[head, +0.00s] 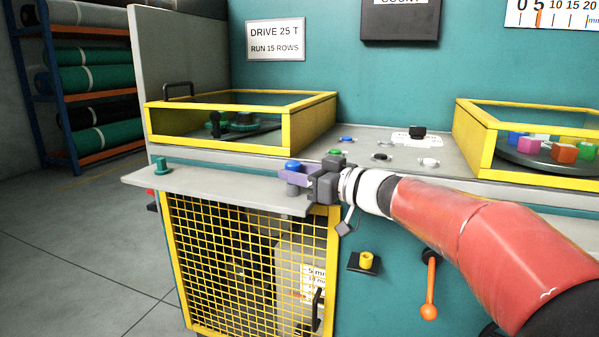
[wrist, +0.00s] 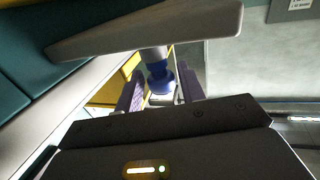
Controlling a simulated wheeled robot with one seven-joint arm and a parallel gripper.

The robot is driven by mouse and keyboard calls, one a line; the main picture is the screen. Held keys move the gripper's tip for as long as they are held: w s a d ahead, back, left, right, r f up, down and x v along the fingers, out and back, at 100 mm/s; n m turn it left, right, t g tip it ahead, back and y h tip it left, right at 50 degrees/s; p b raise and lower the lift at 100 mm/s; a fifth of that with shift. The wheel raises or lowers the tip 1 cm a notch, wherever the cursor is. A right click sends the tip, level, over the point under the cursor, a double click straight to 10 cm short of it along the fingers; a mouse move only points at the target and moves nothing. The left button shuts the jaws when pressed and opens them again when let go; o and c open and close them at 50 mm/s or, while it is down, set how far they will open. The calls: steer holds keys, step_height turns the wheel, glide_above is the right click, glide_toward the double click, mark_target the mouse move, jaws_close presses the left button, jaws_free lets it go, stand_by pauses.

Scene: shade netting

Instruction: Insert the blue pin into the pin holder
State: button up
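The blue pin (head: 292,164) is at the fingertips of my gripper (head: 296,177), above the right part of a grey shelf. Its blue top shows above the purple fingers, and a grey cylindrical piece (head: 292,190) shows below them at the shelf. In the wrist view the blue pin (wrist: 160,78) is between the two fingers of my gripper (wrist: 160,88), in line with the grey piece (wrist: 152,53). I cannot tell whether that piece is the pin holder or part of the pin, or whether the fingers press on the pin. No holder is clearly identifiable.
The grey shelf (head: 215,187) juts out from the teal machine, with a green pin (head: 162,166) at its left end. Yellow frames (head: 215,124) stand behind.

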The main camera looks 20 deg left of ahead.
steer(key=shift+o, duration=1.3)
steer(key=v, duration=0.7)
steer(key=shift+s+d, duration=0.15)
steer(key=shift+d, duration=0.2)
